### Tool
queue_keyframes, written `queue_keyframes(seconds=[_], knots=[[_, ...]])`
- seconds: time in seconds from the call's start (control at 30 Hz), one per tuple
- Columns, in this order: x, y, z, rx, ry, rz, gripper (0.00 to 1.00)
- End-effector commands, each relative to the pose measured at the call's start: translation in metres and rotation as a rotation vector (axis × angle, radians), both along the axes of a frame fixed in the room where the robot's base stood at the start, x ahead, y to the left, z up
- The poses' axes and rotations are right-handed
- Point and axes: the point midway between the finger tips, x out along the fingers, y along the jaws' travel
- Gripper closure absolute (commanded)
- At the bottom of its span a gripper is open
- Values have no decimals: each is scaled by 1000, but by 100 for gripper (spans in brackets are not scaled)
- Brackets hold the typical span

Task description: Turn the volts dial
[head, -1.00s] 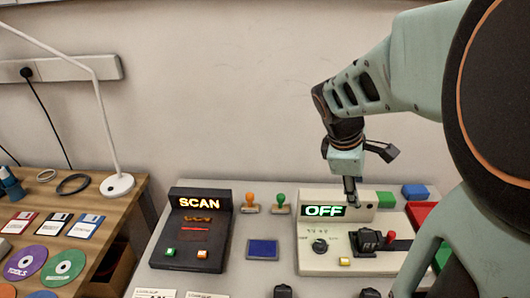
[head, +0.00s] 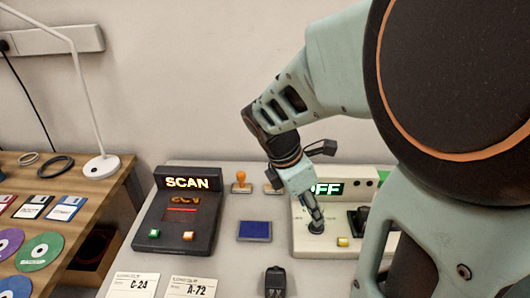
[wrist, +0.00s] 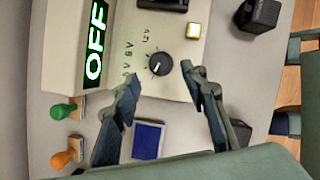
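The volts dial (wrist: 160,64) is a small black round knob with a pale pointer mark, on a cream box. Voltage marks are printed around it. In the head view the dial is hidden behind my gripper (head: 316,228). In the wrist view my gripper (wrist: 161,78) is open, its two dark fingertips apart on either side of the dial, a little short of it. Nothing is between the fingers, and I cannot tell that they touch the dial. The box's display (wrist: 95,42) reads OFF in the wrist view; my arm partly covers it in the head view.
A yellow button (head: 343,242) and a black switch block (head: 358,220) sit on the box. A dark SCAN box (head: 178,222), a blue pad (head: 255,230), stamps (head: 241,182) and label cards (head: 133,285) share the grey table. A black object (head: 275,280) stands in front.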

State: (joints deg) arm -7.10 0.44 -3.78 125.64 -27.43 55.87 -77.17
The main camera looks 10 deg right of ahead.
Motion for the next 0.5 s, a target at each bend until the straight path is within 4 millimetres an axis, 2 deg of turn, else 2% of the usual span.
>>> queue_keyframes(seconds=[0.03,0.2,0.5], knots=[[0,-3,-12,0,0,-1,60],[1,-10,-30,0,-1,-2,60],[2,-20,-51,0,0,-1,60]])
